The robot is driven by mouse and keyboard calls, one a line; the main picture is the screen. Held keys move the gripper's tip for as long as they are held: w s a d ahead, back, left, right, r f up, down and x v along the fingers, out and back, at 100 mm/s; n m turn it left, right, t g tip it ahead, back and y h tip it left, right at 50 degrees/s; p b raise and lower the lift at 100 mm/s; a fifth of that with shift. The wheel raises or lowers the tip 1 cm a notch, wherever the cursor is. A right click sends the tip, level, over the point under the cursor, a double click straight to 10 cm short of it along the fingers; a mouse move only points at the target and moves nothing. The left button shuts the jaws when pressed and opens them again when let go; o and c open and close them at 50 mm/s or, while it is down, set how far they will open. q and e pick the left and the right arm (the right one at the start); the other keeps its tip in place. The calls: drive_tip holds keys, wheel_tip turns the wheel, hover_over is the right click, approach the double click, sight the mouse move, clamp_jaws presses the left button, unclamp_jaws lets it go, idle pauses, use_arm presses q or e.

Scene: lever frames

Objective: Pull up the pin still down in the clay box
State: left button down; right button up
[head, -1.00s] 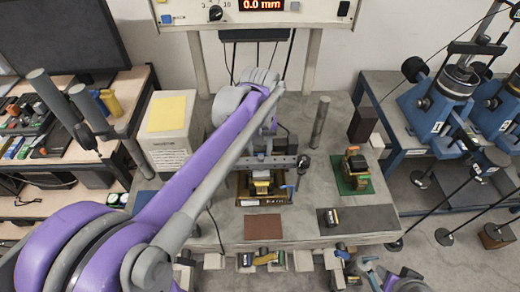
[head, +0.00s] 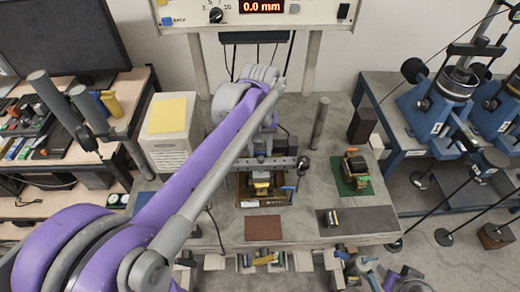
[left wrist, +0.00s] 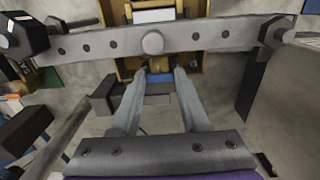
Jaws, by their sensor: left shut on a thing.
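The clay box (head: 272,194), a brass-coloured frame with a dark inside, sits on the grey bench below a grey crossbar (head: 250,162). A light blue piece (head: 289,188) shows at its right side. My left gripper (head: 263,150) reaches down at the box, partly hidden by my arm. In the left wrist view its two fingers (left wrist: 160,72) are close together on a small thing between the tips, which is mostly hidden. A blue patch (left wrist: 158,78) shows between them. The crossbar with a round knob (left wrist: 152,42) lies just beyond. I cannot make out the pins clearly.
A grey post (head: 320,122) stands right of the box. A green mat (head: 352,178) with a small device lies farther right. A brown mat (head: 264,228) and a dark mat (head: 370,220) lie in front. A pale block with a yellow top (head: 167,115) stands left.

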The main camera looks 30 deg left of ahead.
sight(260, 153)
use_arm(q)
drive_tip(key=shift+w+r, duration=0.1)
drive_tip(key=c, duration=0.5)
unclamp_jaws()
drive_tip(key=shift+r, duration=0.1)
drive_tip(key=shift+o, duration=0.5)
wheel_tip(260, 153, up, 11)
drive_tip(key=shift+f, duration=0.2)
